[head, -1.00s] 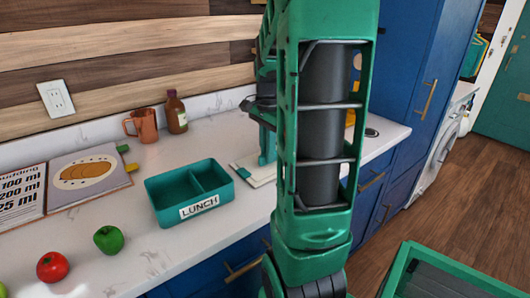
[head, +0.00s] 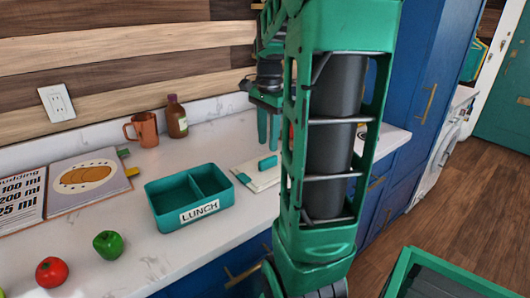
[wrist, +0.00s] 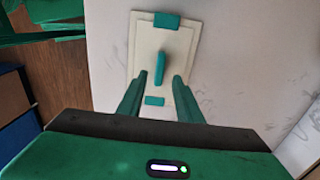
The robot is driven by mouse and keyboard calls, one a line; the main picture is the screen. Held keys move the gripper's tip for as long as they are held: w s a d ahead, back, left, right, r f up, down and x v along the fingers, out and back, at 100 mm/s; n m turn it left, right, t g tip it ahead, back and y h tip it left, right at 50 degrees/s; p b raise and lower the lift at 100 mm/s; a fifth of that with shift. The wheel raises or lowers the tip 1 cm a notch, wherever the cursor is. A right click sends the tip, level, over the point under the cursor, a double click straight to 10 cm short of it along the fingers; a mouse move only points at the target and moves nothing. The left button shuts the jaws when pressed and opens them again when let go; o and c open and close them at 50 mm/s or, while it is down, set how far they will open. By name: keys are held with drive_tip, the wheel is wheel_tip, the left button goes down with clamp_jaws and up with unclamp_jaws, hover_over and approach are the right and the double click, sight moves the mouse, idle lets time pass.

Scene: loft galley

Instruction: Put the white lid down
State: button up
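The white lid (head: 258,178) lies flat on the counter, to the right of the teal lunch box (head: 190,195). It has teal end clips and a teal handle. In the wrist view the lid (wrist: 147,40) lies beyond my fingertips, with its handle (wrist: 160,69) upright between their lines. My gripper (head: 268,132) is above the lid, its fingers pointing down. In the wrist view my gripper (wrist: 158,82) is open and empty, the fingers apart on either side of the handle. My arm hides part of the lid's right side in the head view.
A copper mug (head: 142,129) and a brown bottle (head: 176,117) stand at the back by the wall. An open book (head: 85,180), a green pepper (head: 108,244) and a red tomato (head: 52,272) are at the left. The counter (head: 235,232) is bare in front of the lid.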

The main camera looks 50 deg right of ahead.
sight(267, 159)
wheel_tip(267, 159, up, 5)
drive_tip(key=s+a+f+n, duration=0.3)
drive_tip(key=s+a+n, duration=0.1)
drive_tip(key=a, duration=0.1)
drive_tip(key=s+a+f+n, duration=0.4)
drive_tip(key=s+a+n, duration=0.1)
drive_tip(key=a, duration=0.1)
drive_tip(key=s+a+f+n, duration=0.4)
drive_tip(key=a+n, duration=0.1)
drive_tip(key=shift+s+a+f, duration=0.15)
drive_tip(key=shift+s+f, duration=0.1)
drive_tip(key=shift+s, duration=0.15)
